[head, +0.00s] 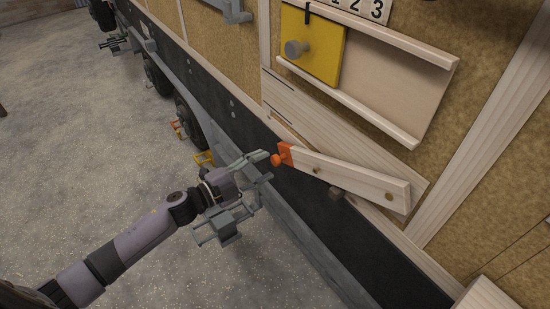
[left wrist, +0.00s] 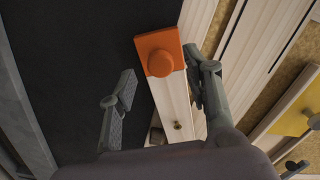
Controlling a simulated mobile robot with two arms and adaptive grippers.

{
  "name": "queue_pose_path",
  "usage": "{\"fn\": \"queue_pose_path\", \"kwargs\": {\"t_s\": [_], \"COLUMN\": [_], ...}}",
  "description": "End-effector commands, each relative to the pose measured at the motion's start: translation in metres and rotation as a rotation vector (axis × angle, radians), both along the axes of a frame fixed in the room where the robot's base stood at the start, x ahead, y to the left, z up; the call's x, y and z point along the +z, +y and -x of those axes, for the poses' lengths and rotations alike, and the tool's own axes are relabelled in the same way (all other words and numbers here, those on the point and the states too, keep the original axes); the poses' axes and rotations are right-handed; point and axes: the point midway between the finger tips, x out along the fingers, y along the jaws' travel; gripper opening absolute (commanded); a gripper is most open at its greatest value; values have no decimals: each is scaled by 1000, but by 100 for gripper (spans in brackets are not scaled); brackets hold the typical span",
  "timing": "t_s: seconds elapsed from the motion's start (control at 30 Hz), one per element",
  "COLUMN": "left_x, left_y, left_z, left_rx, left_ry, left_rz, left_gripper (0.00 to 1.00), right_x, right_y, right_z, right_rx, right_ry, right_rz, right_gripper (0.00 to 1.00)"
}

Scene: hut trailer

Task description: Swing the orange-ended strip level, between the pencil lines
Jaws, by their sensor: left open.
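The pale wooden strip (head: 345,177) is fixed by a brass-coloured pivot (head: 389,196) near its right end. Its orange end (head: 286,152), with a round orange knob (left wrist: 161,63), hangs below the wooden backing board (head: 345,133), over the dark lower panel. The strip is tilted relative to the board. Dark pencil lines (head: 280,97) mark the board's left part, above the orange end. My left gripper (head: 265,165) is open just left of the knob. In the left wrist view its fingers (left wrist: 160,84) lie either side of the knob; I cannot tell whether they touch. My right gripper is out of view.
A small brown block (head: 336,191) sits under the strip's lower edge. Above is a railed tray (head: 400,95) with a yellow sliding panel (head: 312,48). Grey trailer frame parts (head: 228,232) lie below my left gripper. The speckled floor (head: 75,150) at left is open.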

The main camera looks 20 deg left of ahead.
Motion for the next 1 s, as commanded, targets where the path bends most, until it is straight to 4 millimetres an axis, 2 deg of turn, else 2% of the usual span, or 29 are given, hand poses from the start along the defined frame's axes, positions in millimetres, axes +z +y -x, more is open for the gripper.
{"fn": "queue_pose_path", "kwargs": {"t_s": [0.1,0.27,0.67,1.0], "left_x": [3,1,0,0], "left_y": [-14,-25,-29,-29], "left_z": [-18,-32,-38,-38], "left_rx": [0,2,1,1], "left_ry": [-3,0,0,0], "left_rz": [1,2,0,0], "left_gripper": [45,45,45,23], "right_x": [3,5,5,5], "right_y": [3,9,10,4], "right_z": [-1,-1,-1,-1], "right_rx": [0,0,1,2], "right_ry": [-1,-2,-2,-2], "right_rz": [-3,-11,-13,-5], "right_gripper": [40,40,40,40]}}
